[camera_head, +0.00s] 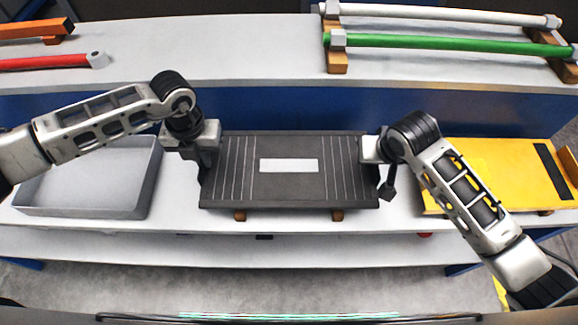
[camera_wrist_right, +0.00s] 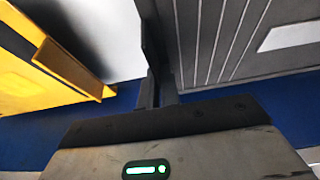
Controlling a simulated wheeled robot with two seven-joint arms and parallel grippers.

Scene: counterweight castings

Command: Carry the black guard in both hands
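The black guard (camera_head: 290,188) is a wide dark panel with pale stripes at both sides and a white label in its middle. It lies level over two small wooden blocks; I cannot tell whether it touches them. My left gripper (camera_head: 206,160) is at its left edge and looks shut on it, its fingertips partly hidden.
A grey tray (camera_head: 90,205) stands left of the guard and a yellow panel (camera_head: 510,160) right of it. The back bench holds a green bar (camera_head: 450,42), a white bar (camera_head: 440,14) and a red bar (camera_head: 45,63). The bench front strip is mostly clear.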

